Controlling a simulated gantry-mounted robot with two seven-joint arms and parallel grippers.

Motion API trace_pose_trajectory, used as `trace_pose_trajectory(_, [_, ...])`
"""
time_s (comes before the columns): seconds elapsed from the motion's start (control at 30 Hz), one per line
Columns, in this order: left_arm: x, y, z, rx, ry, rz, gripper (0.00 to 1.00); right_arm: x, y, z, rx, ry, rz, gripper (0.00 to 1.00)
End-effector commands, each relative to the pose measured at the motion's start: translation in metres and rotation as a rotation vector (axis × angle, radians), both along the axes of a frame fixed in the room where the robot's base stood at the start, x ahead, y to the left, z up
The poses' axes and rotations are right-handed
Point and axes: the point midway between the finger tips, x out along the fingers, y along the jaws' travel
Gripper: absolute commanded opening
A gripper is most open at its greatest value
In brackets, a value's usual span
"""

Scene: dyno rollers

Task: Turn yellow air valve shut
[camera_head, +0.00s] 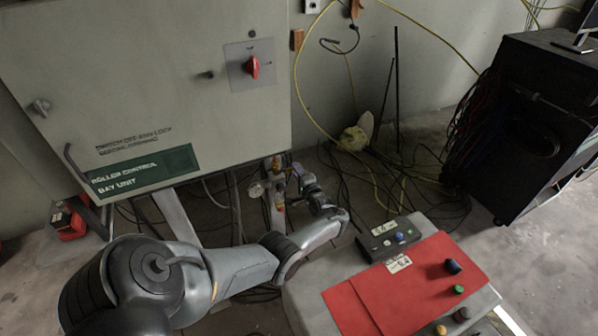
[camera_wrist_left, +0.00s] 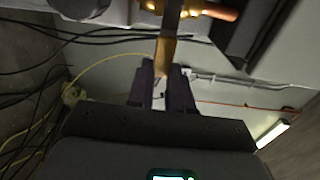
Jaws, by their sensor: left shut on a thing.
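The air valve sits on a brass pipe fitting (camera_head: 277,180) below the grey control cabinet in the head view, with a round gauge (camera_head: 256,190) at its left. In the left wrist view its yellow handle (camera_wrist_left: 166,52) reaches down from the brass fitting (camera_wrist_left: 172,12) to between the dark fingers. My left gripper (camera_head: 295,172) comes to the valve from the right side and also shows in the left wrist view (camera_wrist_left: 160,84). It is shut on the yellow handle. The fingers partly hide the handle's end. My right gripper is in neither view.
The cabinet (camera_head: 150,75) with a red rotary switch (camera_head: 253,67) hangs above the valve. A console (camera_head: 310,300) with a red sheet (camera_head: 405,285) and buttons stands at the front right. Loose cables (camera_head: 375,180) cover the floor behind. A black rack (camera_head: 530,120) stands at the right.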

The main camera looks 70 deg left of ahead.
Motion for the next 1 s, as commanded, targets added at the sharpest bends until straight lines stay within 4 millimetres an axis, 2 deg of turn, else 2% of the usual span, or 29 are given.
trace_pose_trajectory(0.17, [0.0, 0.0, -0.002, -0.004, 0.003, -0.001, 0.0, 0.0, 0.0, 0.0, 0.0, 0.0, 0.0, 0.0])
trace_pose_trajectory(0.2, [0.0, 0.0, -0.002, -0.004, 0.003, -0.001, 0.26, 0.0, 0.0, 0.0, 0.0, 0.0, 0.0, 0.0])
trace_pose_trajectory(0.33, [0.0, 0.0, -0.002, -0.003, 0.002, -0.001, 0.46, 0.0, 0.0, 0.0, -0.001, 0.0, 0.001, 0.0])
trace_pose_trajectory(0.73, [0.001, -0.006, 0.0, -0.002, 0.0, -0.002, 0.46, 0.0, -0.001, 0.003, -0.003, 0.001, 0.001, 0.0])
trace_pose_trajectory(0.87, [0.002, -0.019, 0.001, -0.003, 0.001, -0.002, 0.46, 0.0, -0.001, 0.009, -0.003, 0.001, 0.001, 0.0])
trace_pose_trajectory(1.0, [0.004, -0.043, 0.0, -0.004, 0.001, -0.003, 0.46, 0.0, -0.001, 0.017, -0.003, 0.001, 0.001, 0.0])
